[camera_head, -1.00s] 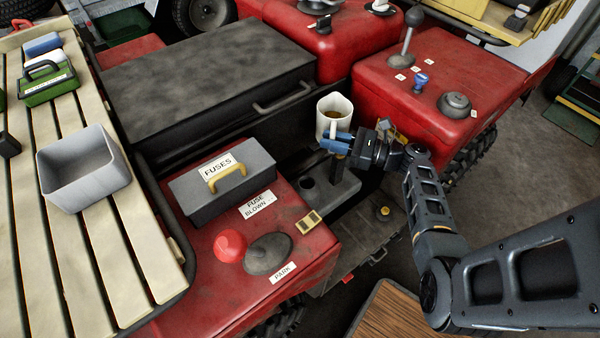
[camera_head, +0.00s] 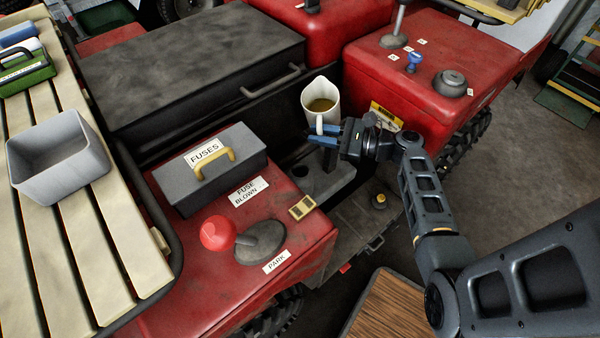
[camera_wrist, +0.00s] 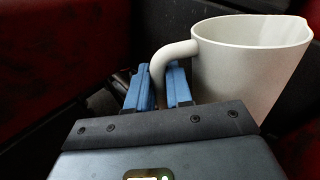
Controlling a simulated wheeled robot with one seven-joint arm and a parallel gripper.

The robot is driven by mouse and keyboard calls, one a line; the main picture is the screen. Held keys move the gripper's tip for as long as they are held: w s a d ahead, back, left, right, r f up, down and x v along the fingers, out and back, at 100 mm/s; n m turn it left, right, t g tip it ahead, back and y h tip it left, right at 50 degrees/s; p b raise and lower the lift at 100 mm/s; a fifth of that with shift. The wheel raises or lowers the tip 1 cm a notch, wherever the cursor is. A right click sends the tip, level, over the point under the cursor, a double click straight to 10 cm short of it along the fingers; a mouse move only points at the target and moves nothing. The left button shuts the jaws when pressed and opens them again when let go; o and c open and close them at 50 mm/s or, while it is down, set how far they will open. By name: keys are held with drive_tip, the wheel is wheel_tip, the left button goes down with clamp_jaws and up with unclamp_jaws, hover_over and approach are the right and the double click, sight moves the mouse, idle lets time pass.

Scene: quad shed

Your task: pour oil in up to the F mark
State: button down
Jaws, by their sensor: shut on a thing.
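A white jug (camera_head: 321,104) with brown oil (camera_head: 321,105) in it is held roughly upright above the gap between the red body parts. My gripper (camera_head: 323,134) is shut on the jug's handle with its blue fingers. In the wrist view the jug (camera_wrist: 245,65) is on the right, its handle between the fingers (camera_wrist: 165,88), and its inside level cannot be seen. Below and left of the jug is a grey block (camera_head: 335,181) with a dark round hole (camera_head: 299,187). An upright dark piece on it is partly hidden by my gripper. I cannot make out an F mark.
A grey fuse box (camera_head: 225,178) with a yellow handle stands on the left red panel, near a red-knobbed lever (camera_head: 218,233). A grey bin (camera_head: 60,160) sits on the slatted rack. A red housing (camera_head: 405,80) with small controls is close behind my wrist on the right.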

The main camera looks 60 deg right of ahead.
drive_tip(key=shift+a+f+n+g+h+b, duration=0.15)
drive_tip(key=shift+a+f+n+h+b, duration=0.15)
drive_tip(key=shift+f+n+b, duration=0.65)
drive_tip(key=shift+a+f+n+g+h+b, duration=0.2)
drive_tip(key=shift+f+n+b, duration=0.25)
drive_tip(key=shift+b, duration=1.05)
drive_tip(key=shift+a+f+n+g+h+b, duration=0.1)
drive_tip(key=shift+a+f+n+h+b, duration=0.2)
drive_tip(key=shift+f+n+b, duration=0.65)
drive_tip(key=shift+b, duration=0.65)
drive_tip(key=shift+d+f+n+h+b, duration=0.4)
drive_tip(key=shift+f+n+b, duration=0.2)
drive_tip(key=shift+b, duration=1.05)
drive_tip(key=shift+r, duration=0.1)
drive_tip(key=shift+w+d+b, duration=0.1)
drive_tip(key=shift+d+b, duration=0.25)
drive_tip(key=shift+d+n, duration=0.25)
drive_tip(key=shift+d+h, duration=0.3)
